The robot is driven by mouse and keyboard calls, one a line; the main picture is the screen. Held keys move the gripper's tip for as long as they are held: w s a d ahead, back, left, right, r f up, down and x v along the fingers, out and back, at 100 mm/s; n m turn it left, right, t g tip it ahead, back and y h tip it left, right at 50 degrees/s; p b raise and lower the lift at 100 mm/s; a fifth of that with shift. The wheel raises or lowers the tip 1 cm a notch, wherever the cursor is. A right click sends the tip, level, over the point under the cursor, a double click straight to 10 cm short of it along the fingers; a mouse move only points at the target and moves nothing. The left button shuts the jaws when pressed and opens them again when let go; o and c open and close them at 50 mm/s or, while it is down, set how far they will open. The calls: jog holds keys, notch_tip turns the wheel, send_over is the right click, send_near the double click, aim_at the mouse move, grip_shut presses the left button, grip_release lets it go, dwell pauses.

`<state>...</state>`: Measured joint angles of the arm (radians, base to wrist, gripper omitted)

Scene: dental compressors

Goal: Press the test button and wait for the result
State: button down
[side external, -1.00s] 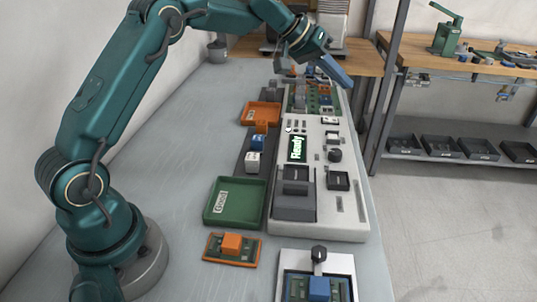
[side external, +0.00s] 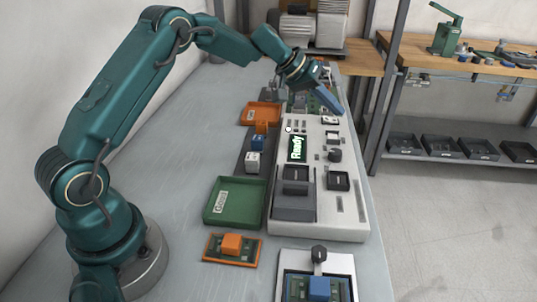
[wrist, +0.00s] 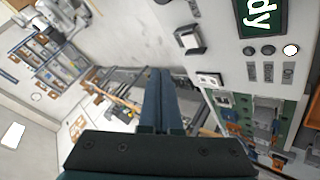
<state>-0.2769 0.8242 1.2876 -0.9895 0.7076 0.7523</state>
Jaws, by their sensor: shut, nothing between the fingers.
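The grey-white test console (side external: 353,205) has a lit screen (side external: 297,148) reading "Ready". The screen also shows at the top of the wrist view (wrist: 262,15). My gripper (side external: 340,112) is shut and empty, with blue fingers pointing down over the console's far right part. Its tips are close to a small white rocker or button (side external: 330,120); I cannot tell whether they touch it. In the wrist view the shut fingertips (wrist: 160,72) lie left of a white square button (wrist: 208,80). Which control is the test button is not readable.
A black knob (side external: 335,155) and a dark square socket (side external: 338,180) are on the console. A green tray (side external: 236,220), an orange tray (side external: 262,112) and an orange-topped board (side external: 231,245) lie left. A shelf of black bins stands right.

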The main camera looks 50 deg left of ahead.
aim_at(328, 137)
jog(key=shift+f, duration=2.2)
jog(key=shift+f, duration=0.15)
jog(key=shift+f, duration=0.3)
jog(key=shift+f, duration=0.45)
dwell(0.9)
jog(key=shift+r, duration=0.95)
jog(key=shift+r, duration=2.5)
